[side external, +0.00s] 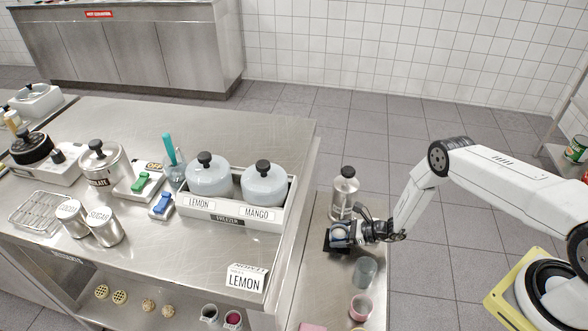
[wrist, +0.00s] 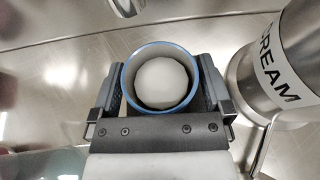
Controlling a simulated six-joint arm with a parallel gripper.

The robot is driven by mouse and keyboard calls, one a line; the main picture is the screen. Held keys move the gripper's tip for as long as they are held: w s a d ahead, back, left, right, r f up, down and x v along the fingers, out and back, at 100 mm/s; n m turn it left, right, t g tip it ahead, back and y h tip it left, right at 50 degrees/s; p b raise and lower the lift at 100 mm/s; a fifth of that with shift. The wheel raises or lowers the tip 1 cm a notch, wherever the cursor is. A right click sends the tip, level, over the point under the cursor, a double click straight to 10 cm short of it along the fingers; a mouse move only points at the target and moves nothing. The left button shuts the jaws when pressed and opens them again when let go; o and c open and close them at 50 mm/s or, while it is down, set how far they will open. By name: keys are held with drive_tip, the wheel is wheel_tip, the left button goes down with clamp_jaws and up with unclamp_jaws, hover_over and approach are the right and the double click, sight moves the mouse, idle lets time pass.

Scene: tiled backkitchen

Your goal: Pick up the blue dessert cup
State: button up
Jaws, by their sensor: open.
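The blue dessert cup shows in the wrist view as a blue-rimmed round cup (wrist: 161,54) with something pale and round inside. It stands between the two fingers of my gripper (wrist: 161,80), which is open with one finger on each side of it. In the side view my gripper (side external: 341,236) is low over the right-hand steel counter. Only a small part of the cup shows there, between the fingers. Whether the fingers touch the cup's wall is too close to tell.
A steel canister (side external: 344,193), lettered "CREAM" in the wrist view (wrist: 277,67), stands close beside my gripper. A grey-green cup (side external: 364,271) and a pink-rimmed cup (side external: 361,307) stand nearer the front. The freezer box (side external: 230,215) with lidded tubs is to the left.

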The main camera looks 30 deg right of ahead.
drive_tip(key=c, duration=1.1)
drive_tip(key=shift+r, duration=0.2)
drive_tip(key=shift+r, duration=0.4)
drive_tip(key=s+d, duration=0.2)
drive_tip(key=d, duration=0.1)
drive_tip(key=shift+s+r, duration=0.3)
drive_tip(key=shift+s, duration=0.1)
wheel_tip(320, 180, up, 13)
drive_tip(key=shift+a+r, duration=0.1)
